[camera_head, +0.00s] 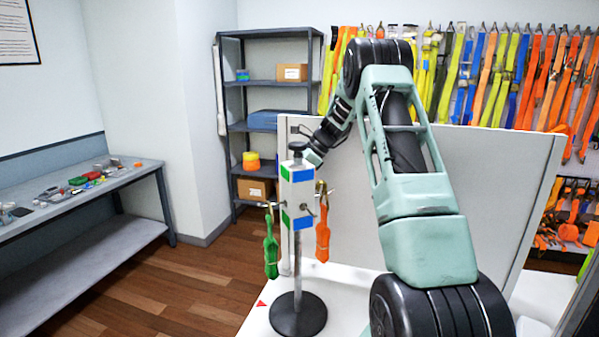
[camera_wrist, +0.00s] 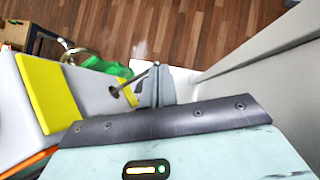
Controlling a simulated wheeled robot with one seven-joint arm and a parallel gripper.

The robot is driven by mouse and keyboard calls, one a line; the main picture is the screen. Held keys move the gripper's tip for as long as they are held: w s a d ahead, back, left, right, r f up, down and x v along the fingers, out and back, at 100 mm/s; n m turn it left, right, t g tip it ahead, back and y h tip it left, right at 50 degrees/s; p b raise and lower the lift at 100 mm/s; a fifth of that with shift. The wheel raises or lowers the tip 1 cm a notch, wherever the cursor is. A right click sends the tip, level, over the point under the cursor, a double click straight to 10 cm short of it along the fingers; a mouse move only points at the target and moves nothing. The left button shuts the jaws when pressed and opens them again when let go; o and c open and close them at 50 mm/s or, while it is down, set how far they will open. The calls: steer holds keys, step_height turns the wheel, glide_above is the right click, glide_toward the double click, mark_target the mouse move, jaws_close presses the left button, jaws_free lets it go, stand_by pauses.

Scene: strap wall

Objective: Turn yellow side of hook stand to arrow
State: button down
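The hook stand (camera_head: 298,206) is a white square block on a pole with a round black base (camera_head: 298,316). In the head view its visible faces carry green patches on the left and blue on the right. A green strap (camera_head: 270,252) and an orange strap (camera_head: 322,240) hang from its hooks. A red arrow mark (camera_head: 261,303) lies left of the base. In the wrist view a yellow patch (camera_wrist: 47,92) shows on the stand's far side, beside a hook rod (camera_wrist: 137,80). My gripper (camera_wrist: 163,86) is behind the stand, near that rod; whether it touches is unclear. Its fingertips are mostly hidden.
A grey partition panel (camera_head: 480,185) stands close behind the stand and my arm. A shelf unit (camera_head: 262,87) with boxes is at the back. A side bench (camera_head: 140,180) with small items is at the left. White tabletop (camera_head: 345,290) is free right of the base.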

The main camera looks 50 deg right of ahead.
steer(key=shift+w+a+n+g+y+p, duration=0.35)
steer(key=shift+a+n, duration=0.2)
steer(key=shift+n, duration=0.25)
steer(key=shift+w, duration=0.1)
